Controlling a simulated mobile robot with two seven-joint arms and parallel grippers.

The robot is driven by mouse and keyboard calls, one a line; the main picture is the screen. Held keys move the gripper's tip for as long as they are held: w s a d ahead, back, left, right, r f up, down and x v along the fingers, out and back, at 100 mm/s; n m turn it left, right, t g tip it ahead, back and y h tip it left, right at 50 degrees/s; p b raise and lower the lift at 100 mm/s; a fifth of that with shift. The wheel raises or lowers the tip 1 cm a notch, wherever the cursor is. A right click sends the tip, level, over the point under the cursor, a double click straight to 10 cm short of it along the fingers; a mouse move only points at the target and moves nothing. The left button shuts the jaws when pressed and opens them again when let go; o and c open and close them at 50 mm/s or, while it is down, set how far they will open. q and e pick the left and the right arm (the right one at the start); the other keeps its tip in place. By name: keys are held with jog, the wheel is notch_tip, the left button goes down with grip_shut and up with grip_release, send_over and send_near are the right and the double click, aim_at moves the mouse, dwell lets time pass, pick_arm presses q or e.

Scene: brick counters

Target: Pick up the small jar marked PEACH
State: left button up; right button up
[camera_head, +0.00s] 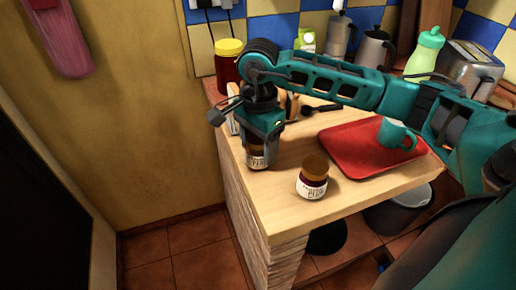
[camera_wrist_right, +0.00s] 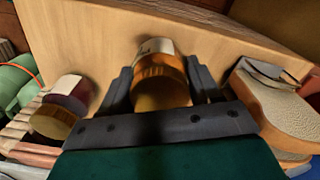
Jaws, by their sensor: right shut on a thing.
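A small jar with an amber body and a white label (camera_head: 257,161) is held upright in my right gripper (camera_head: 262,140). Its label is too small to read surely in the head view. In the right wrist view the jar (camera_wrist_right: 160,78) sits between the two fingers of my right gripper (camera_wrist_right: 160,85), which are shut on it. Whether its base touches the counter I cannot tell. A second small jar, with a brown lid, dark purple body and white label (camera_head: 312,180), stands apart on the counter to the right. It also shows in the right wrist view (camera_wrist_right: 70,95). My left gripper is not in view.
A red tray (camera_head: 352,170) with a teal mug (camera_head: 397,134) lies on the wooden counter (camera_head: 277,205). A yellow-lidded jar (camera_head: 228,64) stands at the back left. Coffee pots, a green bottle (camera_head: 425,52) and a toaster (camera_head: 470,66) line the back. The counter's front edge is clear.

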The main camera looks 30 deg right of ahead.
jog(key=c, duration=0.6)
jog(key=shift+r, duration=0.15)
jog(key=shift+c, duration=0.2)
